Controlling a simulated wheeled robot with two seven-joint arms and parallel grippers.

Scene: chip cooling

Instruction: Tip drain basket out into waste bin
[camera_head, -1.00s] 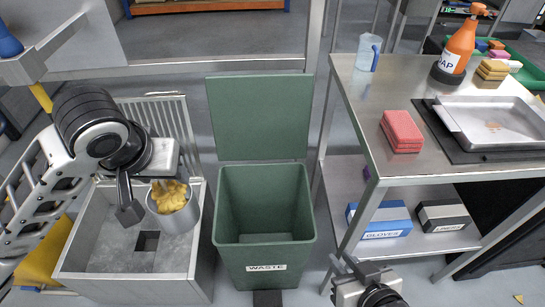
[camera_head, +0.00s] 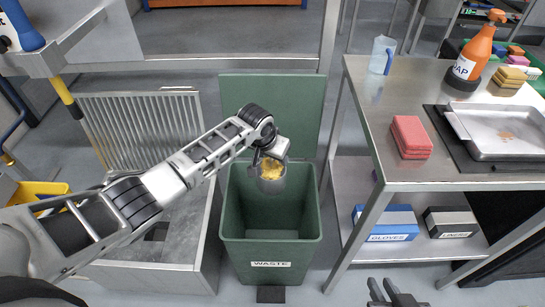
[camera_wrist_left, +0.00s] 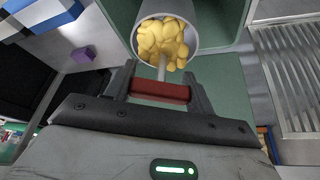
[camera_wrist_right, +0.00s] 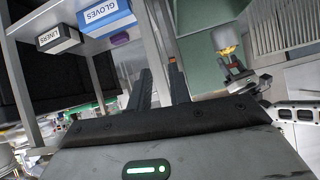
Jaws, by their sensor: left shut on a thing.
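The drain basket (camera_head: 271,185) is a grey metal cup filled with yellow lumps, which also show in the left wrist view (camera_wrist_left: 160,40). My left gripper (camera_head: 271,156) is shut on its red handle (camera_wrist_left: 160,89) and holds it over the far part of the waste bin's opening. The basket looks about upright, with the yellow lumps inside. The green waste bin (camera_head: 270,250) stands on the floor, its lid (camera_head: 285,100) swung up at the back. My right gripper (camera_head: 392,294) is empty, low at the bottom edge, with its fingers apart.
To the right is a steel table (camera_head: 370,90) with red sponges (camera_head: 410,137) and a tray (camera_head: 500,130). Glove and liner boxes (camera_head: 386,222) sit on its lower shelf.

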